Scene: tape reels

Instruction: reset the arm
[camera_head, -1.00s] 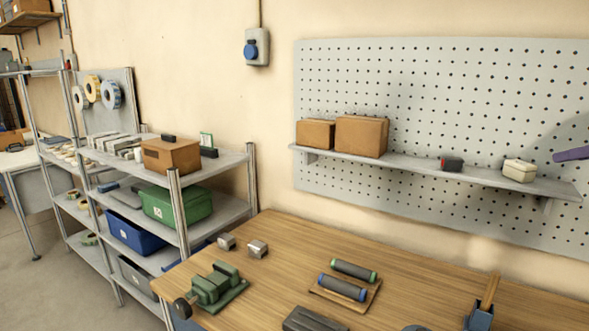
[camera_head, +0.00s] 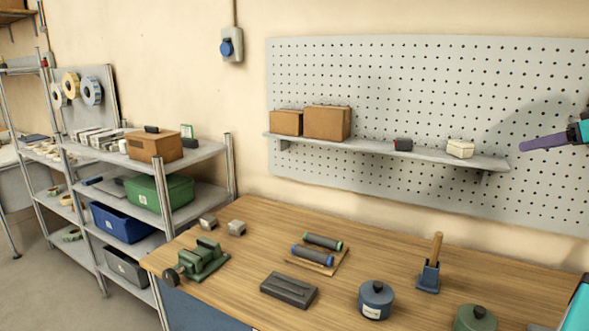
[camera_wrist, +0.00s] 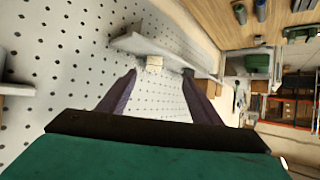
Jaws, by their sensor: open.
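My gripper (camera_head: 545,142) shows at the right edge of the head view, a purple finger on a dark and teal body, in front of the pegboard. In the wrist view my gripper (camera_wrist: 160,72) has two purple fingers spread apart with nothing between them. A small white box (camera_wrist: 154,63) shows beyond the fingertips, on the wall shelf; it also shows in the head view (camera_head: 460,148). Part of my teal arm is at the lower right corner of the head view.
The wall shelf (camera_head: 430,154) juts from the pegboard (camera_head: 400,75) with cardboard boxes (camera_head: 327,122) and a dark box (camera_head: 403,144). Below is the workbench (camera_head: 230,281) with a green vise (camera_head: 205,259), rollers, lidded pots (camera_head: 376,299) and a blue holder (camera_head: 429,277). Tape reels (camera_head: 92,91) hang at left.

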